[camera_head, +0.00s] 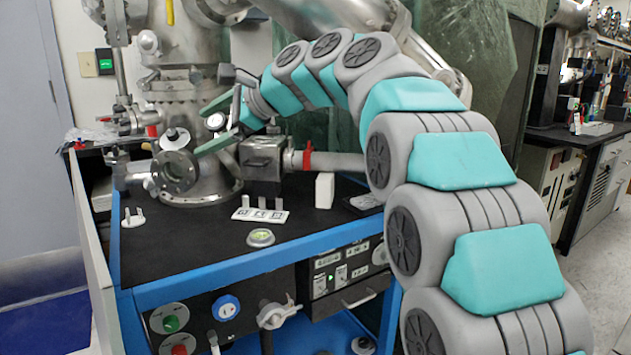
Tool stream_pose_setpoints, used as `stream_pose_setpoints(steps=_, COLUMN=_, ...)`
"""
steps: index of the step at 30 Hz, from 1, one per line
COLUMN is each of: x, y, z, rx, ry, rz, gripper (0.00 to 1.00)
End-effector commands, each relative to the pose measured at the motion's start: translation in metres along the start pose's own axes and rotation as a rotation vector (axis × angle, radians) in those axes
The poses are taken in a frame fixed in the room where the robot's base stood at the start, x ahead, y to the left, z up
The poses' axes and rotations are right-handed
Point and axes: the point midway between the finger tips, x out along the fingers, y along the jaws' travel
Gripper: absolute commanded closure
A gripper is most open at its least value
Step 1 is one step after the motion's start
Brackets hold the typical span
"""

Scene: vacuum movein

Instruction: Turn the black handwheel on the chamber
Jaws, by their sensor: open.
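The steel chamber (190,100) stands on the black top of a blue-framed cart. My gripper (199,132) is at its right front, with two green fingers spread apart and pointing left. A pale round disc with a dark centre (175,138) is just left of the fingertips, and I see no clear contact. A small black knob-like part (226,74) shows just above my gripper. I cannot tell for sure which part is the black handwheel; my gripper and wrist hide some of the chamber's right side. Nothing is visibly held between the fingers.
A round glass-faced flange (176,172) projects below the fingers. A steel block with a pipe (264,158) stands to the right. A white labelled plate with small pegs (260,214), a round gauge (261,238) and a white block (325,190) are on the cart top (190,245), whose front left is clear.

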Motion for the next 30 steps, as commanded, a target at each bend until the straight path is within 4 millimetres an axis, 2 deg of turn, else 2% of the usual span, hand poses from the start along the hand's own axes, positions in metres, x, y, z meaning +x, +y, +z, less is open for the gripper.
stream_pose_setpoints(steps=11, x=-0.015, y=0.039, z=-0.033, rx=-0.086, ry=0.098, rz=0.069, gripper=0.04)
stream_pose_setpoints(steps=17, x=-0.029, y=0.079, z=-0.059, rx=-0.161, ry=0.169, rz=0.145, gripper=0.04)
stream_pose_setpoints(steps=20, x=-0.041, y=0.109, z=-0.078, rx=-0.213, ry=0.214, rz=0.206, gripper=0.04)
stream_pose_setpoints(steps=23, x=-0.059, y=0.151, z=-0.098, rx=-0.284, ry=0.261, rz=0.294, gripper=0.04)
stream_pose_setpoints(steps=30, x=-0.117, y=0.284, z=-0.143, rx=-0.480, ry=0.322, rz=0.579, gripper=0.04)
